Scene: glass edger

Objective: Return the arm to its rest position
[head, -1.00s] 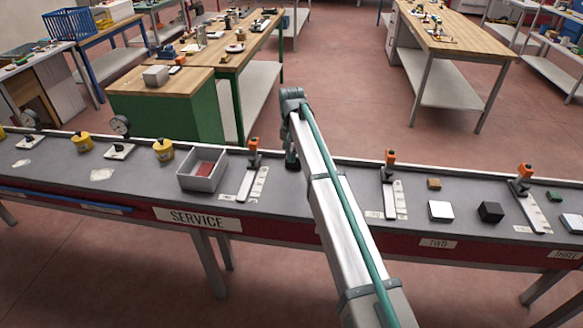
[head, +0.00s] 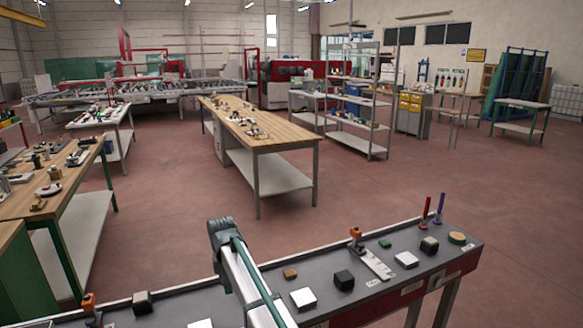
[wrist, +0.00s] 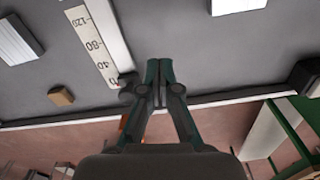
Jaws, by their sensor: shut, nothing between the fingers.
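My gripper (wrist: 160,70) shows in the wrist view with its two dark green fingers together and nothing between them. It is over the dark grey bench top (wrist: 200,60), close to the bench's light edge, and beside a white measuring scale (wrist: 92,45). How high it is above the bench is hard to tell. In the head view, my arm rises from the bottom across the bench (head: 385,235), with its grey-green joint at the top. The gripper itself is hidden there.
A brown block (wrist: 62,97), a white block (wrist: 14,40) and a black block (wrist: 306,77) lie around the gripper. In the head view, an orange-topped stop (head: 356,233) and upright red and purple markers (head: 433,208) stand on the bench. Open floor (head: 400,180) lies beyond.

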